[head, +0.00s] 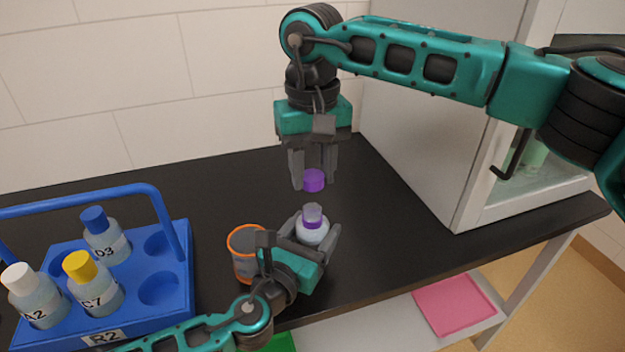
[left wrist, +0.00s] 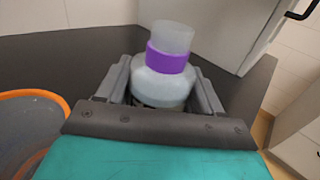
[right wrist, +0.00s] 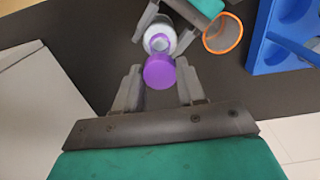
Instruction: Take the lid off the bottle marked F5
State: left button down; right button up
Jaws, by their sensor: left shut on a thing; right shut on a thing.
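A clear bottle with a purple neck ring (head: 312,228) stands upright, its open neck showing. Its label is not visible, so I cannot read its mark. It also shows in the left wrist view (left wrist: 165,80). My left gripper (head: 311,236) is shut around its body. A purple lid (head: 314,181) is apart from the bottle, a little above its neck. My right gripper (head: 313,176) points down and is shut on this lid. The lid also shows between the fingers in the right wrist view (right wrist: 159,72).
A grey cup with an orange rim (head: 243,262) stands just left of the bottle. A blue rack (head: 176,255) at the left holds bottles A2, C7 and D3 and has empty places. A pale cabinet (head: 425,130) stands behind right. The black bench (head: 400,240) is clear right of the bottle.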

pick_arm(q)
jog(key=shift+c, duration=0.4)
grip_release()
jog(key=shift+r, duration=0.1)
